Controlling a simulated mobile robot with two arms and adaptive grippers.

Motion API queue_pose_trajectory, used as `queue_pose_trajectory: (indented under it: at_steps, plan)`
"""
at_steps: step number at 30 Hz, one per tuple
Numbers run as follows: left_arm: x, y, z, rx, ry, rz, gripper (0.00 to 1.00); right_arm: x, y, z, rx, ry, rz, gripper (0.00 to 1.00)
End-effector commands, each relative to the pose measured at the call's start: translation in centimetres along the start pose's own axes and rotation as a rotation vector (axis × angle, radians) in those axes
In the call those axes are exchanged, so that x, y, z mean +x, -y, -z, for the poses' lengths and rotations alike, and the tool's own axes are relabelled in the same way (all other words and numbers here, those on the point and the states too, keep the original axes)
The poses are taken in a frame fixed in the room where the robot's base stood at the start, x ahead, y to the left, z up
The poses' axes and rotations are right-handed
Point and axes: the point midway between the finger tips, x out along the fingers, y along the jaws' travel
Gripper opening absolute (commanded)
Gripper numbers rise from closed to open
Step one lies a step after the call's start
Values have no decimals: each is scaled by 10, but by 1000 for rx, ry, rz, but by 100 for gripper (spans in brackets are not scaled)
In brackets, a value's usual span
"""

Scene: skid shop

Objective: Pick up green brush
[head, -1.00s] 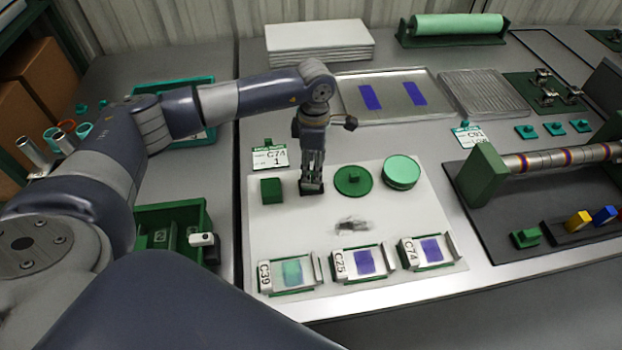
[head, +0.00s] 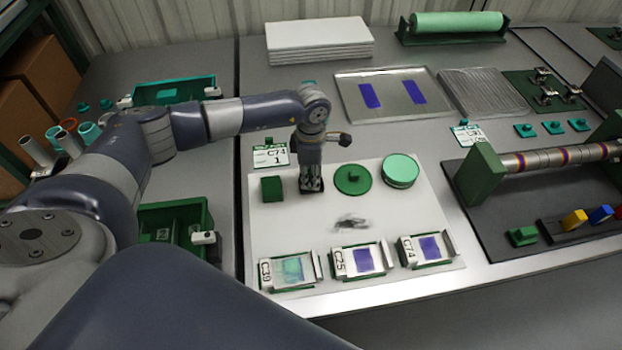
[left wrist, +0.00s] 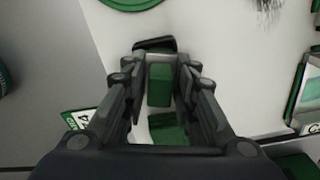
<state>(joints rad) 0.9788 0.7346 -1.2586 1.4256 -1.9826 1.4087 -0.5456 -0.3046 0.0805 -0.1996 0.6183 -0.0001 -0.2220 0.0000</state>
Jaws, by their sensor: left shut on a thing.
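My left gripper (head: 311,187) points down over the white board and is shut on a green block-shaped handle (left wrist: 160,85), which I take to be the green brush. A dark piece (left wrist: 155,44) shows beyond the fingertips in the left wrist view. In the head view the fingers mostly hide the held thing, and I cannot tell whether it is clear of the board. A separate green block (head: 271,189) stands just left of the gripper. My right gripper is not in view.
The white board (head: 290,230) also carries a dark green disc (head: 352,179), a light green round pad (head: 400,170), a dark smudge of debris (head: 350,221) and slide holders C39 (head: 288,272), C25 (head: 359,261) and C74 (head: 426,249). A framed roller (head: 480,175) stands at right.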

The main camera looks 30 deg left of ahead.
Motion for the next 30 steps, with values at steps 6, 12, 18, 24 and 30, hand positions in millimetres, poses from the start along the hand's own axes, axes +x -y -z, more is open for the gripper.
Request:
queue_pose_trajectory:
  at_steps: [6,12,18,24,30]
  plan:
    - [-1,0,0,0,0,-1,0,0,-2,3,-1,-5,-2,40]
    - [-12,-1,0,0,1,-2,0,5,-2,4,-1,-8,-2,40]
    - [-34,12,-1,5,-1,1,0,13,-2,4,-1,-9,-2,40]
    - [-38,57,-4,6,0,1,0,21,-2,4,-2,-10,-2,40]
    - [-43,104,-8,6,0,1,0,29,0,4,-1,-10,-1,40]
